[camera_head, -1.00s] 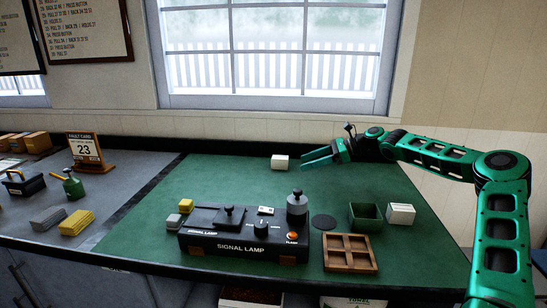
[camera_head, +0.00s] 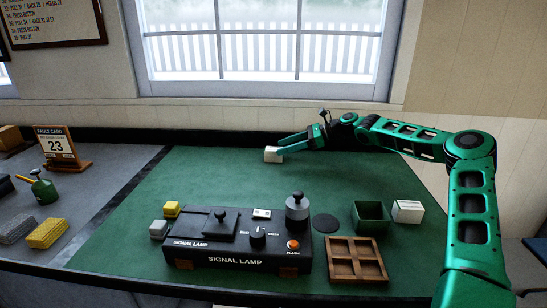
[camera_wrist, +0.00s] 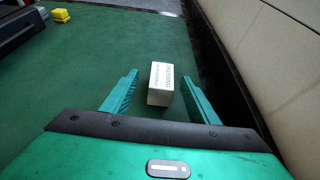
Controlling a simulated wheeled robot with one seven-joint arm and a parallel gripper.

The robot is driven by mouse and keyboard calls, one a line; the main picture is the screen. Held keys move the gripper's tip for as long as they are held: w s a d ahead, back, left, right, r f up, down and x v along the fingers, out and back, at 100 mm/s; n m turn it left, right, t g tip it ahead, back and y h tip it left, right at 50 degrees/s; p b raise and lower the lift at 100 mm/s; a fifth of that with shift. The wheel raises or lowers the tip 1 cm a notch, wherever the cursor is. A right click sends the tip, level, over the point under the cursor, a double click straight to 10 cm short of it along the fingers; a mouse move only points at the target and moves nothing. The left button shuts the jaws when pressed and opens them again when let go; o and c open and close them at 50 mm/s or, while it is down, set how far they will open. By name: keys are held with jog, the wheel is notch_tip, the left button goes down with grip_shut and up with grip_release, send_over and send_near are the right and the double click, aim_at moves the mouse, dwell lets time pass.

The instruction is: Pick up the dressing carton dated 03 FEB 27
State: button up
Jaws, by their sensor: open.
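A small white carton (camera_head: 272,155) stands near the back of the green bench top. In the wrist view this carton (camera_wrist: 162,83) lies between my two fingers, nearer the right one, with green print on its top that is too small to read. My gripper (camera_head: 280,144) is open, its fingers at the carton; in the wrist view my gripper (camera_wrist: 158,82) shows a gap on each side of it. A second white carton (camera_head: 408,212) with print on its front stands at the right, beside the green bin. No date can be read on either carton.
A signal lamp box (camera_head: 235,258) with levers and knobs stands at the front. A green bin (camera_head: 371,204), a wooden divided tray (camera_head: 329,262) and a dark disc (camera_head: 325,222) are right of it. The back wall runs close behind the white carton.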

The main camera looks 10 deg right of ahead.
aim_at(276, 148)
jog(key=x, duration=0.5)
jog(key=shift+w+f, duration=0.15)
jog(key=shift+w, duration=0.05)
jog(key=c, duration=1.1)
